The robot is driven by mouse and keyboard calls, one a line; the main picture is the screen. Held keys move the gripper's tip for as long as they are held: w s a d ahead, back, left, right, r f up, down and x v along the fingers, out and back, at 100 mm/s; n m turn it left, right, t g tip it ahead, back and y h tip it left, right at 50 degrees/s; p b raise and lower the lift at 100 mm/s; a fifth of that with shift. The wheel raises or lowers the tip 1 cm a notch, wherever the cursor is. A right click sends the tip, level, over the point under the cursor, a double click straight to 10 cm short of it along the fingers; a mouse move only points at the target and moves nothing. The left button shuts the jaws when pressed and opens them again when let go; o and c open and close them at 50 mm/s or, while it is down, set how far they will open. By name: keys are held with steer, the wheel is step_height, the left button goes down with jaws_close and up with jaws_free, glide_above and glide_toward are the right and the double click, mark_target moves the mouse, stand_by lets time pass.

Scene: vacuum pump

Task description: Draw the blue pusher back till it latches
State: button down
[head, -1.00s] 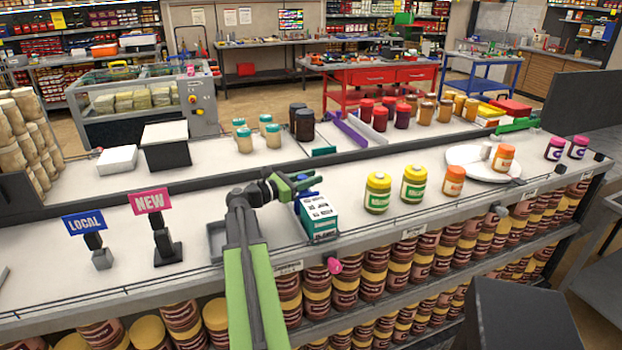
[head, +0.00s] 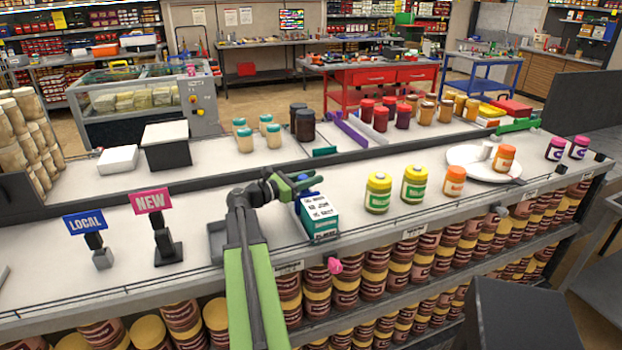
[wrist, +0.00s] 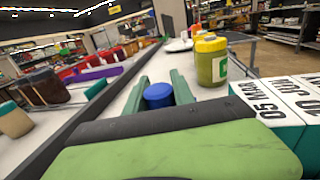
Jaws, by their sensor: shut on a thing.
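The blue pusher (wrist: 158,95) shows as a short round blue knob between my two green fingers in the wrist view. In the head view a small blue part of it (head: 306,178) shows at my fingertips. My gripper (head: 304,183) is shut on it, just behind the far end of a teal box with a white printed top (head: 319,208). In the wrist view this box (wrist: 285,100) lies close on the right of my fingers. The lower part of the pusher and what it joins are hidden by my gripper.
Yellow-lidded jars (head: 378,193) stand right of the box. A raised dark ledge (head: 250,172) runs behind my gripper, with jars (head: 305,125) beyond it. NEW (head: 152,202) and LOCAL (head: 85,224) signs stand left. The counter between signs and ledge is mostly clear.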

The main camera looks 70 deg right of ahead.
steer(key=shift+w+d, duration=0.2)
stand_by(0.3)
steer(key=c, duration=1.1)
jaws_free()
steer(key=shift+o, duration=0.2)
steer(key=v, duration=1.2)
